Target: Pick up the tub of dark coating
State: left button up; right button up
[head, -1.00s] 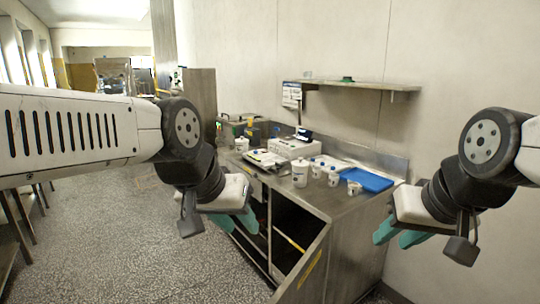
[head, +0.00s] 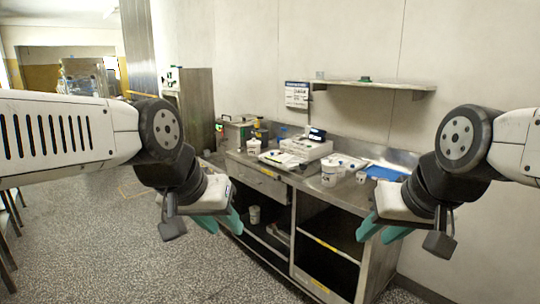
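Several white tubs stand on the steel bench: one white tub (head: 329,175) near the front edge, a small one (head: 361,177) to its right, and one (head: 254,147) further back left. Another pale tub (head: 254,214) stands on the shelf inside the bench. I cannot tell which holds dark coating; the contents do not show. My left gripper (head: 220,222) is open and empty, in front of the bench's left part. My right gripper (head: 382,231) is open and empty, in front of the bench's right end. Neither touches a tub.
The steel bench (head: 290,178) has open compartments below. On it are a white instrument (head: 305,148), a blue tray (head: 384,173) partly behind my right arm, and a grey box (head: 236,132). A wall shelf (head: 375,85) hangs above. The speckled floor (head: 120,240) at left is clear.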

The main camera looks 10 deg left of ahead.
aim_at(329, 174)
jog(key=i+j, duration=0.2)
jog(key=j, duration=0.15)
jog(key=i+j+z, duration=0.15)
jog(key=j, duration=0.2)
jog(key=i+j, duration=0.2)
jog(key=j, duration=0.2)
jog(key=i+j+z, duration=0.1)
jog(key=j, duration=0.25)
jog(key=i+j, duration=0.3)
jog(key=i, duration=0.2)
jog(key=i+j, duration=0.3)
jog(key=i, duration=0.2)
jog(key=l+z, duration=0.05)
